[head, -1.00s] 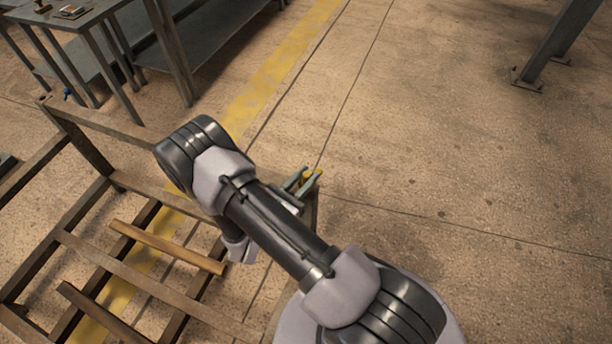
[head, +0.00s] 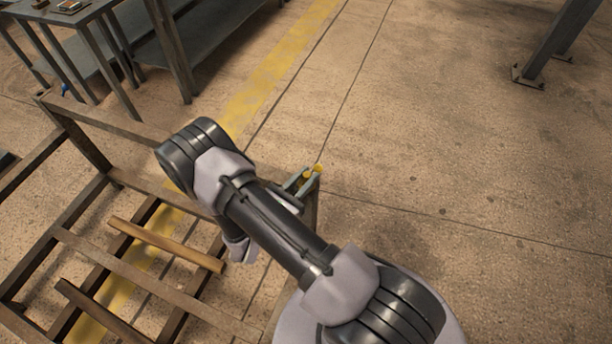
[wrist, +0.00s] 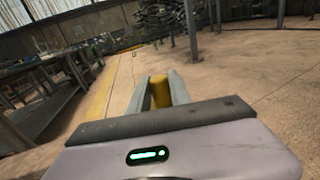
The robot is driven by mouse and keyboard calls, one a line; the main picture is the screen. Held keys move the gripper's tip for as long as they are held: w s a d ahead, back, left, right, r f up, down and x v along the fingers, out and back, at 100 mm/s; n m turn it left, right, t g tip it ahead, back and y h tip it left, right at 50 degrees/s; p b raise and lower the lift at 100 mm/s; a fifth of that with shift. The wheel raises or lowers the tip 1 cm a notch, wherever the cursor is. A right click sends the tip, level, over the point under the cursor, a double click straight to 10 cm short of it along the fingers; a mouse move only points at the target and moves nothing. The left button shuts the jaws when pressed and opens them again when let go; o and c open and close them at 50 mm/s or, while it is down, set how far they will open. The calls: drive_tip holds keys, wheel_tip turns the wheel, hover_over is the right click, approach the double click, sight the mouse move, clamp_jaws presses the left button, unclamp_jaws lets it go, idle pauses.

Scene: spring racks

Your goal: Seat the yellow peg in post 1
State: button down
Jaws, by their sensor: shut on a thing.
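The yellow peg (head: 318,168) is small and partly hidden between the fingers of my gripper (head: 308,182) in the head view. In the wrist view the yellow peg (wrist: 160,93) stands between the two grey fingers of my gripper (wrist: 160,88), which is shut on it. In the head view the gripper and peg appear over the right corner of a brown metal rack (head: 150,277). My arm hides part of that corner. I cannot tell which part of the rack is post 1, or whether the peg touches it.
A grey workbench (head: 215,35) and a table (head: 75,18) with small items stand at the upper left. A dark steel column (head: 550,45) stands at the upper right. The concrete floor right of the rack is clear. A yellow floor line (head: 285,75) runs behind the rack.

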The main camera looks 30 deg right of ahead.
drive_tip(key=c, duration=1.1)
unclamp_jaws()
drive_tip(key=p+v, duration=0.4)
drive_tip(key=v, duration=1.3)
drive_tip(key=shift+a+p, duration=0.15)
drive_tip(key=shift+p, duration=0.15)
drive_tip(key=shift+s, duration=0.1)
